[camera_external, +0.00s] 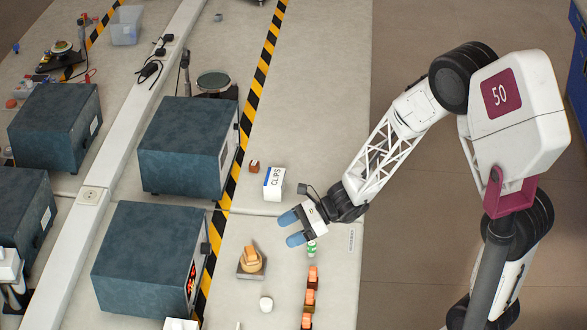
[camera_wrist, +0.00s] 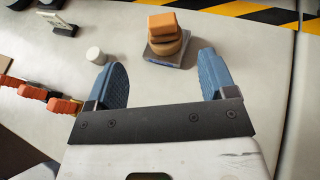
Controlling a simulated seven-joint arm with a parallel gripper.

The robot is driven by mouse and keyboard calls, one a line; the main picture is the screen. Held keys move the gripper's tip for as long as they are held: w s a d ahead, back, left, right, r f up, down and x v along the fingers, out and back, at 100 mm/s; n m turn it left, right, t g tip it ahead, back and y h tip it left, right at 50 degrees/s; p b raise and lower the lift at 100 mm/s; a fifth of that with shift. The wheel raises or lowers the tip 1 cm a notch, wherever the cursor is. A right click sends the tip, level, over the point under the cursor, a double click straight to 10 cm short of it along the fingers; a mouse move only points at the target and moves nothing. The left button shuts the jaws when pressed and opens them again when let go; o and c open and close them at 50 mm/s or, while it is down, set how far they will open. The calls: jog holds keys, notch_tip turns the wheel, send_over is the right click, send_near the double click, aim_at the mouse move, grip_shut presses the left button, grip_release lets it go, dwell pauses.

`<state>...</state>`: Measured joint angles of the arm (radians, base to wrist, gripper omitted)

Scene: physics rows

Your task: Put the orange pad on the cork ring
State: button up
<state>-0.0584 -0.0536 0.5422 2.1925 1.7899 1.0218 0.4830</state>
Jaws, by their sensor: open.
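An orange pad (camera_external: 249,253) lies on top of the tan cork ring (camera_external: 252,265), which sits on a small grey square plate (camera_external: 242,274). In the wrist view the pad (camera_wrist: 163,22) rests on the ring (camera_wrist: 167,46), slightly askew, with the ring's rim showing below it; the plate (camera_wrist: 178,60) lies underneath. My gripper (camera_external: 290,228) is open and empty, its blue fingers spread wide. It is apart from the pad, above and to the right of the stack in the external view. In the wrist view the stack lies beyond and between the fingertips (camera_wrist: 162,70).
A small white cylinder (camera_external: 266,304) stands near the stack. A row of orange-topped brown blocks (camera_external: 310,296) lies to the right. A white CLIPS box (camera_external: 273,184) stands behind my gripper. Large dark boxes (camera_external: 150,260) stand left, beyond the striped tape (camera_external: 225,200).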

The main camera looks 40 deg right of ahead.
jog(key=s+d+r+n+g+h, duration=0.3)
jog(key=s+d+r+n+g, duration=0.1)
jog(key=s+r+n, duration=0.8)
jog(key=s+d+r+n+h, duration=0.4)
jog(key=s+d+n, duration=0.1)
jog(key=s+d, duration=0.2)
jog(key=s+d+r+n+t+h, duration=0.1)
jog(key=s+d+r+n+h, duration=0.4)
jog(key=s+d, duration=0.2)
jog(key=shift+s+d+t+h, duration=0.25)
jog(key=shift+s+t+h, duration=0.05)
jog(key=shift+s, duration=0.25)
